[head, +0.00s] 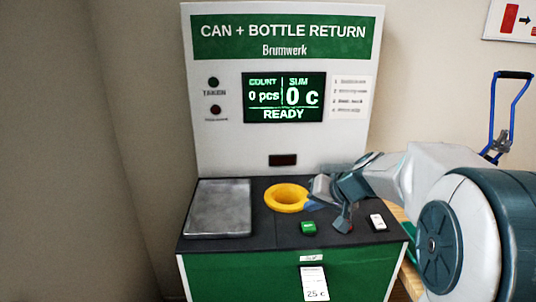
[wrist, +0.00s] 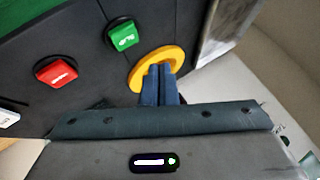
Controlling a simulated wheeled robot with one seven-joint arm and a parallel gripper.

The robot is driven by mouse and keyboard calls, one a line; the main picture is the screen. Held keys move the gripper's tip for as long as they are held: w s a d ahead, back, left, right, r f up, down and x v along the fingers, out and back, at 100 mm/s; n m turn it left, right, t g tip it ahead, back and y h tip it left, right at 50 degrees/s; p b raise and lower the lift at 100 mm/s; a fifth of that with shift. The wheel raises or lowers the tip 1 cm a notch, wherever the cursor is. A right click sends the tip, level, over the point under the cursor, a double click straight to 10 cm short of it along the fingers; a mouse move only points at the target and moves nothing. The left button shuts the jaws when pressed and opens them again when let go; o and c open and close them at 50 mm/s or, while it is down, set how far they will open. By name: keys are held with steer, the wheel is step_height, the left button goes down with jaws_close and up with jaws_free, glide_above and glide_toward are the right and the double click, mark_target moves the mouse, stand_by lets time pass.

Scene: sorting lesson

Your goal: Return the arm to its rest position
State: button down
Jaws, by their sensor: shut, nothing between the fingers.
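My gripper (head: 309,206) is at the right side of the yellow ring (head: 272,199) on the machine's dark top, with my arm reaching in from the right. In the wrist view my gripper (wrist: 160,68) shows two blue fingers pressed together, with nothing between them. The fingertips overlap the yellow ring (wrist: 137,77) in that view; whether they touch it I cannot tell. My arm stretches out over the counter.
The can and bottle return machine (head: 190,120) reads 0 pcs, 0 c, READY. On its top are a metal plate (head: 218,210), a green button (head: 308,228) and a red button (wrist: 57,72), mostly hidden in the head view. A blue-framed trolley (head: 492,118) stands right.

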steer(key=s+f+g+h, duration=0.2)
steer(key=s, duration=1)
steer(key=s+f+n+g+h, duration=0.1)
steer(key=s+f+g+h, duration=0.1)
steer(key=s, duration=1.1)
steer(key=shift+s+f+n+h, duration=0.15)
steer(key=shift+f+n+h, duration=0.15)
steer(key=shift+f+h, duration=0.4)
steer(key=shift+a, duration=0.1)
